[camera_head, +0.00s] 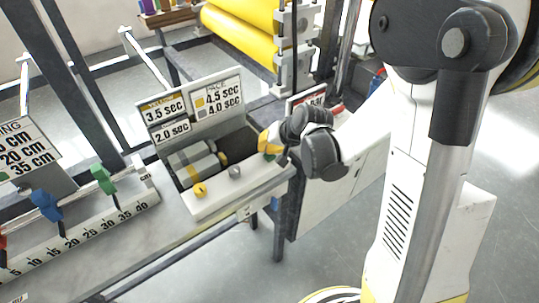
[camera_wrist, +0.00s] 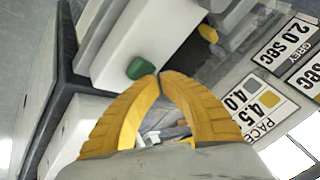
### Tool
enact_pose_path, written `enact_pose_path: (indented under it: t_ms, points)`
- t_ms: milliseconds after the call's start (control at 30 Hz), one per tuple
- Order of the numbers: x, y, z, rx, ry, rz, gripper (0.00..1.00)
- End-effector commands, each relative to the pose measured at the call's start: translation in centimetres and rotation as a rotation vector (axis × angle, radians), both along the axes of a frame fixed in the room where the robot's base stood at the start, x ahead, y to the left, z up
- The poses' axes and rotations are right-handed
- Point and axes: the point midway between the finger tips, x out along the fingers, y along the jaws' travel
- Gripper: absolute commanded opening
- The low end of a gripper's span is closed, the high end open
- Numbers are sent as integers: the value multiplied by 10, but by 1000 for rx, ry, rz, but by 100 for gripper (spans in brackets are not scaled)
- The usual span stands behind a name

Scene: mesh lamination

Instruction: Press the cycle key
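A white key box (camera_head: 230,193) carries a yellow key (camera_head: 200,189), a grey key (camera_head: 235,171) and a green key, in a row. No label on the keys themselves is readable, so I cannot tell by name which is the cycle key. My gripper (camera_head: 266,143) is at the far right end of the box, over the green key, which is mostly hidden there. In the wrist view the green key (camera_wrist: 141,68) sits on the white box, just beside the fingertips. The yellow fingers of my gripper (camera_wrist: 160,76) meet at their tips with nothing between them. Whether they touch the key is unclear.
Behind the box, a dark recess holds grey and yellow cylinders (camera_head: 197,160). Signs with times (camera_head: 217,95) stand behind it. A ruler rail with green (camera_head: 103,179) and blue sliders lies at left. Yellow rollers (camera_head: 240,42) stand at the back.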

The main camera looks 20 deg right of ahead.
Motion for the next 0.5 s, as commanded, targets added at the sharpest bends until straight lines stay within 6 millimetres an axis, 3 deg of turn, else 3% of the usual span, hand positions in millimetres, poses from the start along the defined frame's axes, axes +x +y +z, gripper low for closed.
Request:
enact_pose_path:
  t_ms: [500]
  points:
    - [0,0,-5,0,0,0,0]
